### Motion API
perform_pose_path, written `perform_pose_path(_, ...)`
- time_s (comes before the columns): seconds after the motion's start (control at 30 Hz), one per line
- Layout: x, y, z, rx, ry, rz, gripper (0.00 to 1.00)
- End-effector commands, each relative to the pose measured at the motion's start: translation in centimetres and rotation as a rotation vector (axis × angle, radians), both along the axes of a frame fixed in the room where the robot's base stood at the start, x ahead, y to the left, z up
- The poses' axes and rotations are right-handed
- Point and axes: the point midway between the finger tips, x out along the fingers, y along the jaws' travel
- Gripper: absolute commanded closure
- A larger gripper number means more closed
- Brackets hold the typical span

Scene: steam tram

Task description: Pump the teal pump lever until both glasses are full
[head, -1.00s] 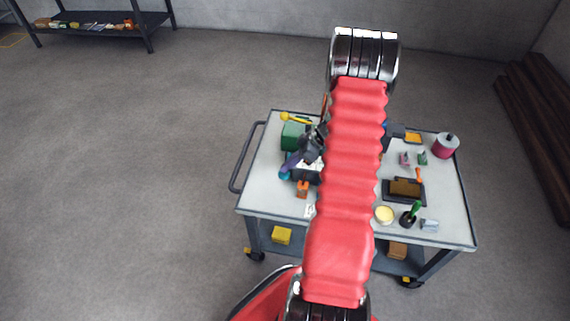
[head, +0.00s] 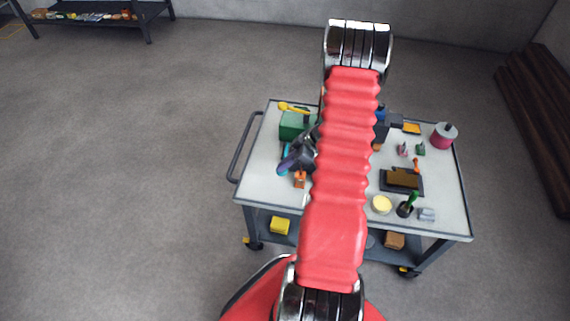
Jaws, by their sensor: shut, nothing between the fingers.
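A small teal part (head: 286,150), which looks like the pump lever, shows just above and behind the fingers. I cannot tell whether they touch it. The rest of the pump is hidden by my gripper and arm. I cannot make out either glass or its fill level.
The grey cart (head: 255,195) holds a green box (head: 291,126), an orange item (head: 299,180), a dark tray (head: 386,188), a yellow round tub (head: 381,204), a dark pot (head: 404,211) and a pink-and-grey canister (head: 443,136). Floor around it is open.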

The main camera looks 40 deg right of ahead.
Motion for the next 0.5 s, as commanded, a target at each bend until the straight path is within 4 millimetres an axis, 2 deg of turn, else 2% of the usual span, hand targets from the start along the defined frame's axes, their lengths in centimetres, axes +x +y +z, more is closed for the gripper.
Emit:
perform_pose_path(0.03, -0.6, 0.5, -0.8, 0.006, 0.017, 0.003, 1.0)
perform_pose_path(0.17, -0.6, 0.6, -0.1, 0.004, 0.015, 0.004, 1.0)
perform_pose_path(0.5, -0.4, 0.9, 4.3, -0.001, 0.0, 0.001, 1.0)
